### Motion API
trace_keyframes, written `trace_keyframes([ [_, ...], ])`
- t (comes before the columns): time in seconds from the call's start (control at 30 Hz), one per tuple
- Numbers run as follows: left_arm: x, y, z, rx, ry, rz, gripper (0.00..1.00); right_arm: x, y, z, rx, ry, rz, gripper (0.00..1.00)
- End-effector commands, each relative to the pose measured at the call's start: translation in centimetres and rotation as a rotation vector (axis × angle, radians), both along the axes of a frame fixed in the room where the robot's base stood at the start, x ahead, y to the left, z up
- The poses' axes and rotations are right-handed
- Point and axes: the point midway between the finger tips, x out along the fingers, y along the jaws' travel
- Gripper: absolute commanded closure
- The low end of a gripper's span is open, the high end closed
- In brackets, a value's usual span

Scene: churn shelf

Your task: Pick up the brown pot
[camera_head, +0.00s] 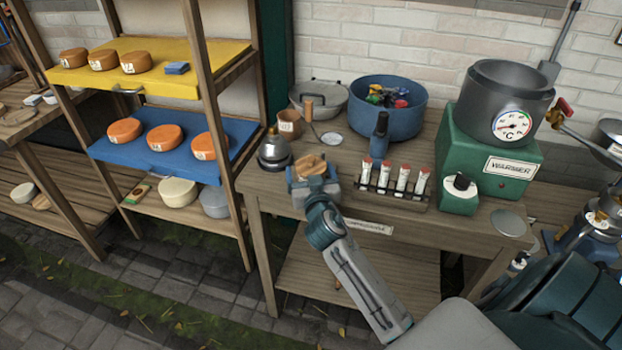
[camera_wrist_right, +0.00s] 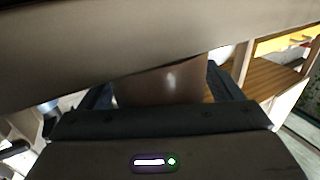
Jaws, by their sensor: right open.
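A small brown pot (camera_head: 289,124) stands upright on the wooden table, near its left end and behind my right gripper. My right gripper (camera_head: 312,172) is open at the table's front left edge, with its blue-grey fingers apart. A tan-brown object (camera_head: 310,164) shows between the fingers, partly hidden by them. In the right wrist view a glossy brown surface (camera_wrist_right: 160,87) fills the gap between the dark fingers. I cannot tell whether the fingers touch it. My left gripper is not in view.
A silver kettle-like vessel (camera_head: 274,149) stands close left of the gripper. A rack of red-capped tubes (camera_head: 394,185) is close on the right. A shelf with cheeses (camera_head: 165,138) is at left.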

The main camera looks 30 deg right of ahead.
Motion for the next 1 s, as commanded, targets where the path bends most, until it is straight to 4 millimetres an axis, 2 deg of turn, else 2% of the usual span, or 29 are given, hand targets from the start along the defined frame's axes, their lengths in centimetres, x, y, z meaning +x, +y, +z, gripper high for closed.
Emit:
trace_keyframes([
  [0.23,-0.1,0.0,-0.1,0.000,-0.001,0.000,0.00,0.1,0.0,0.0,0.000,0.000,0.000,0.16],
  [0.5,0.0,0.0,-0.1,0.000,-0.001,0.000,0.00,0.1,0.0,0.0,0.000,0.000,0.000,0.69],
  [0.83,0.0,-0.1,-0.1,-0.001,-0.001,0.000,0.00,0.1,0.0,0.3,-0.001,-0.002,0.000,0.71],
  [1.0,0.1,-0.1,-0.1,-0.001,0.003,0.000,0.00,0.1,0.0,1.4,-0.001,-0.005,0.000,0.71],
])
